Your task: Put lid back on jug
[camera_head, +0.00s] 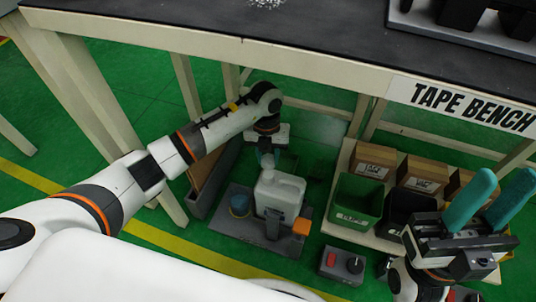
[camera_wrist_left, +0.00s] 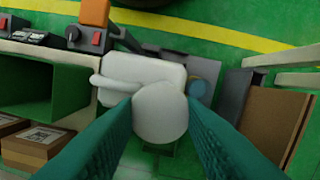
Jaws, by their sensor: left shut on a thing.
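The white jug (camera_head: 279,197), with a handle at its side, stands upright on a grey base plate (camera_head: 235,228) under the bench. It also shows in the left wrist view (camera_wrist_left: 140,72). My left gripper (camera_head: 267,158) is at the jug's top, pointing down. Its teal fingers are shut on a white rounded piece, apparently the lid (camera_wrist_left: 160,113). The lid overlaps the jug in the left wrist view and hides its mouth; I cannot tell whether they touch. My right gripper (camera_head: 505,184) is open and empty at the right, fingers pointing up.
The tape bench (camera_head: 300,62) overhangs the jug. A green bin (camera_head: 357,203), cardboard boxes (camera_head: 374,161) and a control box (camera_head: 342,264) stand to the right.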

